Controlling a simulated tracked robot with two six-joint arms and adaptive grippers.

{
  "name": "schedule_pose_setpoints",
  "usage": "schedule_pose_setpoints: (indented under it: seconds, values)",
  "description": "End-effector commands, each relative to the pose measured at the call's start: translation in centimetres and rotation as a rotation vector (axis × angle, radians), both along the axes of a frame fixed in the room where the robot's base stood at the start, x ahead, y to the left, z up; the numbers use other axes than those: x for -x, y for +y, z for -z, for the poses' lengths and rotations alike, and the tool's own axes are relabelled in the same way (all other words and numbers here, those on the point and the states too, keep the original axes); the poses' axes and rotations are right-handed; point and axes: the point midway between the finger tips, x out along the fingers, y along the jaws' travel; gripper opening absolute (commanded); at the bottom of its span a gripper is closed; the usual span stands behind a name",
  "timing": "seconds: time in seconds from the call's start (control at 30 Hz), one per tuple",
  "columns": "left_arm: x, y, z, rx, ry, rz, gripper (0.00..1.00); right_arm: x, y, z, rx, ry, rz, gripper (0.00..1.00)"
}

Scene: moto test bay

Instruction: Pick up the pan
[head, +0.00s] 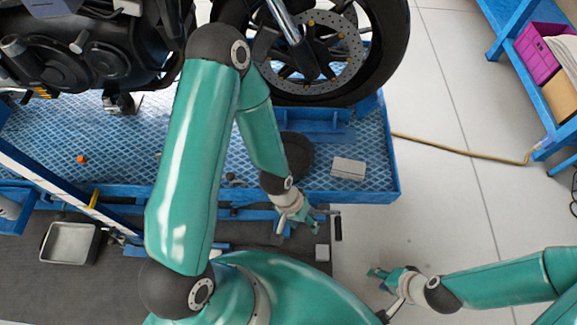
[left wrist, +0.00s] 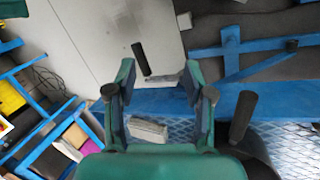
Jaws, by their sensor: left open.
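A shallow grey metal rectangular pan (head: 70,243) lies on the dark floor mat at the far left of the head view, beside the blue lift. It does not show in the left wrist view. My left gripper (head: 300,222) is open and empty over the front edge of the lift, well to the right of the pan. Its two spread fingers show in the left wrist view (left wrist: 158,80) with nothing held between them. My right gripper (head: 384,292) looks open and empty over the pale floor at the lower right, far from the pan.
A motorcycle wheel (head: 310,55) stands on the blue lift platform (head: 365,188). A grey block (head: 348,168) and a dark round thing (head: 297,152) lie there. A blue rail (head: 60,185) runs above the pan. A blue shelf (head: 500,40) stands right; the floor between is mostly clear.

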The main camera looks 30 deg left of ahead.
Motion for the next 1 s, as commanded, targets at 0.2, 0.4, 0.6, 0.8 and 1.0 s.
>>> schedule_pose_setpoints:
  seconds: [0.2, 0.4, 0.6, 0.8, 1.0]
  values:
    - [-5.1, 0.3, 0.3, -0.051, 0.058, 0.039, 0.53, 0.0, 0.0, 7.0, 0.000, 0.001, 0.000, 0.40]
    - [-8.5, 3.6, -3.9, -0.263, 0.110, -0.001, 0.53, 0.0, 0.0, 12.5, 0.000, 0.001, 0.000, 0.40]
    - [-9.3, 7.5, -9.3, -0.464, 0.114, -0.130, 0.53, 0.0, 0.0, 15.7, 0.000, 0.000, 0.000, 0.40]
    - [-9.0, 9.2, -11.1, -0.541, 0.116, -0.201, 0.53, 0.0, 0.0, 16.6, 0.000, 0.000, 0.000, 0.40]
    - [-8.6, 9.9, -7.8, -0.546, 0.123, -0.203, 0.53, 0.0, 0.0, 17.4, 0.000, 0.000, 0.000, 0.40]
